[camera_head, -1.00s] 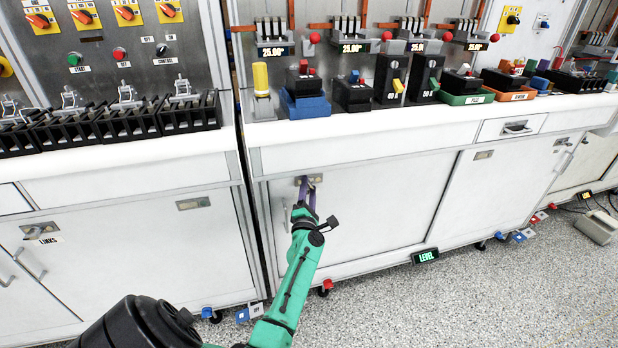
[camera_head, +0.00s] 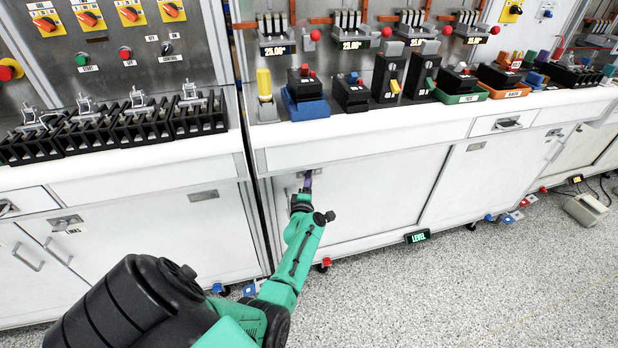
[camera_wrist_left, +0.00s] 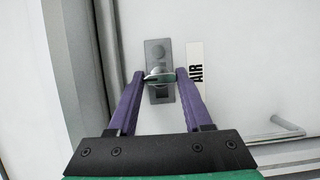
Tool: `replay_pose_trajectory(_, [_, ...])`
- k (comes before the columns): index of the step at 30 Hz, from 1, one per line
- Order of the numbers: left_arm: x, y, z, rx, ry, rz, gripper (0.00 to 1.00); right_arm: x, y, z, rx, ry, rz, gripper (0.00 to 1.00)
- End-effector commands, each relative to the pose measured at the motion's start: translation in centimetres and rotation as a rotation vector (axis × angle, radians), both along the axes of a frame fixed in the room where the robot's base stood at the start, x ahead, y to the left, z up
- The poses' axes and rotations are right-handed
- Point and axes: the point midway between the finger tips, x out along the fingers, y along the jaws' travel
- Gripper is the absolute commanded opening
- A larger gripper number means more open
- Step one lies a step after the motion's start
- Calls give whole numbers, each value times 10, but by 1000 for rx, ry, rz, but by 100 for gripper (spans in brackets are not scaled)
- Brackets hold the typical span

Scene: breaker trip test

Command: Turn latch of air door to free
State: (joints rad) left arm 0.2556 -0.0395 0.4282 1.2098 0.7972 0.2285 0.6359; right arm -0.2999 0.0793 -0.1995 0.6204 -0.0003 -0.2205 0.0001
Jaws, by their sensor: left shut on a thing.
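The latch of the air door is a small grey plate with a round knob and a crossbar (camera_wrist_left: 158,78) in the left wrist view, beside a white "AIR" label (camera_wrist_left: 196,68). The crossbar lies roughly across the plate there. My left gripper (camera_wrist_left: 162,76) has its purple fingers on either side of the crossbar, shut on it. In the head view my left gripper (camera_head: 308,180) is at the upper left corner of the white air door (camera_head: 375,195) and mostly hides the latch. My right gripper is not in view.
A metal bar handle (camera_wrist_left: 277,130) stands out from the door beside the left gripper. The worktop above holds breakers, including one on a blue base (camera_head: 305,108). Other white cabinet doors (camera_head: 150,240) flank it. A "LEVEL" display (camera_head: 417,236) sits low at the door's bottom edge.

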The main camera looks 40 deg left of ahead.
Motion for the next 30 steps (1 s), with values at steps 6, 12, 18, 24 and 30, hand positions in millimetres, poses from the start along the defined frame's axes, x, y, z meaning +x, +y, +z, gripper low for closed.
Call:
replay_pose_trajectory(6, [0, 0, -1, 4, 6, 0, 0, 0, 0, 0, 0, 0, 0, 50])
replay_pose_trajectory(12, [0, 0, -1, 5, 5, 0, 65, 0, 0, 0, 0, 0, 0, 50])
replay_pose_trajectory(18, [0, 0, 0, 4, 5, 0, 80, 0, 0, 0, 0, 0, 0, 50])
replay_pose_trajectory(24, [-2, -1, 1, 3, 4, 0, 80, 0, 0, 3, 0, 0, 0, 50])
replay_pose_trajectory(30, [-28, -18, 5, 2, 7, -1, 80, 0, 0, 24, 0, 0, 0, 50])
